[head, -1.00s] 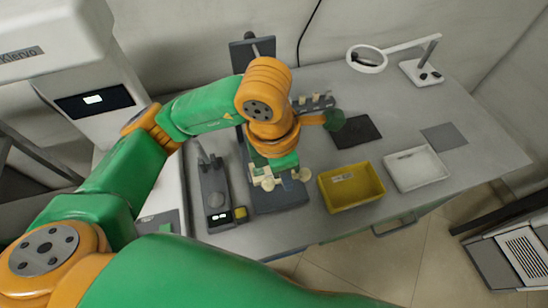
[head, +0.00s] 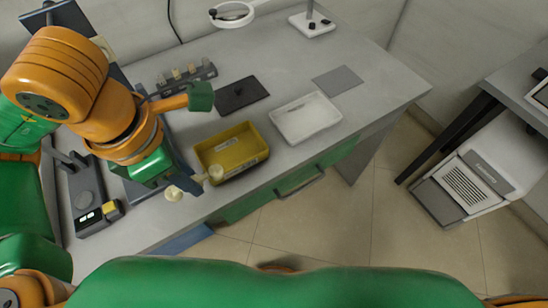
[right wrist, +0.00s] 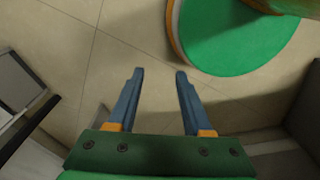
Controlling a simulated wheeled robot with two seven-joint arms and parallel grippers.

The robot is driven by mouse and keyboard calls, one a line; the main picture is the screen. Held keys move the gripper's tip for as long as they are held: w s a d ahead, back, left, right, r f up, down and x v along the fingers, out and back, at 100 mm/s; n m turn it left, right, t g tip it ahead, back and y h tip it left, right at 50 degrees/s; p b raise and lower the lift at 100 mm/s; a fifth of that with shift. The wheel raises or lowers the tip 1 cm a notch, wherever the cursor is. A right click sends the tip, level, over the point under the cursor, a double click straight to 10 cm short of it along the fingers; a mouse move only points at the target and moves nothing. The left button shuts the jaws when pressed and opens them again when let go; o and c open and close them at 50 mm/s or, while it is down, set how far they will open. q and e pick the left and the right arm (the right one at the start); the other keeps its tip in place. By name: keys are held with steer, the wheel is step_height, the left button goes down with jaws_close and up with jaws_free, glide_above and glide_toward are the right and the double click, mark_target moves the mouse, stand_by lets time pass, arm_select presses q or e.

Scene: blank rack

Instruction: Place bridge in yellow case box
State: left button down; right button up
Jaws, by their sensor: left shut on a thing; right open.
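My left gripper (head: 190,180) is shut on a cream-coloured piece with round ends, which I take as the bridge (head: 174,193). The gripper hides most of the bridge's middle. It holds the bridge at the front left corner of the yellow case box (head: 226,140), which it partly overlaps in the head view. I cannot tell its height above the box. The open yellow box stands on the grey bench and looks empty. My right gripper (right wrist: 160,72) is open and empty, with tiled floor behind its fingers in the right wrist view.
A white tray (head: 281,129) stands right of the yellow box. Behind are a black pad (head: 243,96), a rack with small cream pieces (head: 185,76) and a ring magnifier (head: 232,13). A grey device (head: 88,188) is at the left. The bench's front edge (head: 270,190) is close.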

arm_select(q)
steer(key=w+f+p, duration=0.2)
steer(key=w+f, duration=0.2)
steer(key=w, duration=0.4)
glide_above(233, 156)
steer(key=f, duration=0.6)
steer(key=shift+s+a+p, duration=0.1)
steer(key=shift+a+p, duration=0.1)
steer(key=shift+p, duration=0.2)
step_height(233, 156, down, 3)
steer(key=shift+a+r+p, duration=0.1)
steer(key=shift+p, duration=0.55)
steer(key=shift+f, duration=0.25)
steer(key=shift+f+b, duration=0.15)
steer(key=shift+b, duration=0.15)
steer(key=c, duration=0.7)
jaws_free()
arm_select(e)
steer(key=r, duration=0.1)
steer(key=a+r, duration=0.1)
steer(key=r, duration=0.1)
steer(key=shift+r, duration=0.15)
